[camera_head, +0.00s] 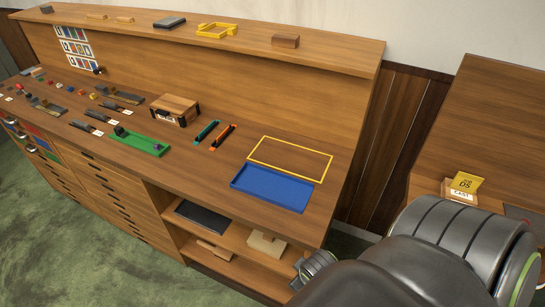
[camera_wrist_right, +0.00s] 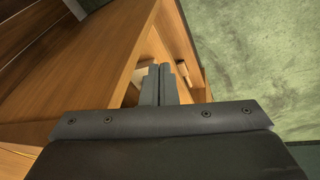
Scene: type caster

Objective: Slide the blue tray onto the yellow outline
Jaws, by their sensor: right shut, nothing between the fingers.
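The blue tray (camera_head: 272,189) lies flat on the right part of the wooden bench top, near its front edge. The yellow outline (camera_head: 318,155) is a rectangle on the bench just behind the tray. The tray's back edge is close to the outline's front line, and most of the outline's inside is bare wood. My right gripper (camera_wrist_right: 166,68) is shut and empty in the right wrist view, in front of the bench's open shelves. In the head view my right arm fills the lower right and its fingertips cannot be made out. My left gripper is not in view.
A green tray (camera_head: 140,145), teal and orange bars (camera_head: 221,137) and a wooden box (camera_head: 175,109) stand left of the blue tray. A raised shelf (camera_head: 345,53) runs behind. Open shelves (camera_head: 225,234) lie below the bench top. A second wooden surface (camera_head: 492,125) is at right.

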